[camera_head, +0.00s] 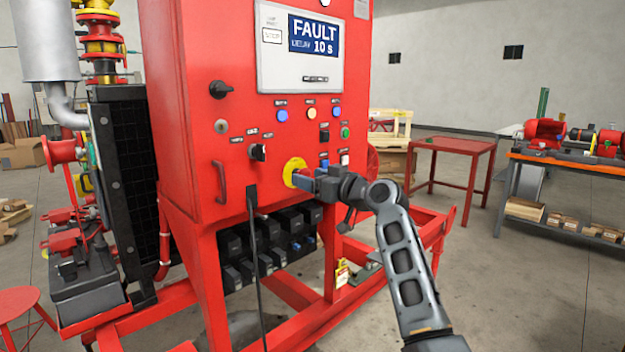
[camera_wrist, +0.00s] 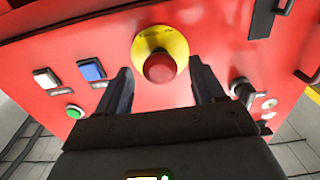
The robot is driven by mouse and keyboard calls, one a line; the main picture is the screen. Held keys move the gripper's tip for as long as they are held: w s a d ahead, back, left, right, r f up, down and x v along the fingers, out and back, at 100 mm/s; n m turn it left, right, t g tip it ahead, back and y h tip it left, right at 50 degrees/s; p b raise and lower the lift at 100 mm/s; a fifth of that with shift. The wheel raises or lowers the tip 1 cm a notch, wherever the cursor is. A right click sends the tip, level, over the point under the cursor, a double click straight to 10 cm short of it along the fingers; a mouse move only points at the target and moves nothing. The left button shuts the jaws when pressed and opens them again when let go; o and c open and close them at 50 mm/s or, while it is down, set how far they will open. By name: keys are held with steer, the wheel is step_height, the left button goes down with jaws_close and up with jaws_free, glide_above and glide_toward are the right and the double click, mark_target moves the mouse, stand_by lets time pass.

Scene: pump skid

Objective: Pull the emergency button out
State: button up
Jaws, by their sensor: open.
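The emergency button is a red mushroom head (camera_wrist: 159,67) on a round yellow plate (camera_wrist: 176,42), mounted on the front of the red cabinet. In the head view the yellow plate (camera_head: 291,167) shows at the lower part of the panel, and my gripper hides most of the red head. My gripper (camera_wrist: 158,82) is open, with one dark finger on each side of the button in the wrist view. A gap shows between each finger and the red head. In the head view my gripper (camera_head: 303,180) reaches the button from the right.
The red cabinet (camera_head: 190,150) carries a screen reading FAULT (camera_head: 313,37). A black rotary switch (camera_head: 258,152) sits left of the button; a green button (camera_head: 345,132) and blue button (camera_head: 282,115) sit above. A black cable (camera_head: 255,240) hangs below. A red table (camera_head: 455,145) stands behind at right.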

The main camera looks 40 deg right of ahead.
steer(key=s+b, duration=0.1)
steer(key=s, duration=0.6)
steer(key=shift+s+d, duration=0.15)
steer(key=shift+s, duration=0.25)
steer(key=shift+f, duration=0.1)
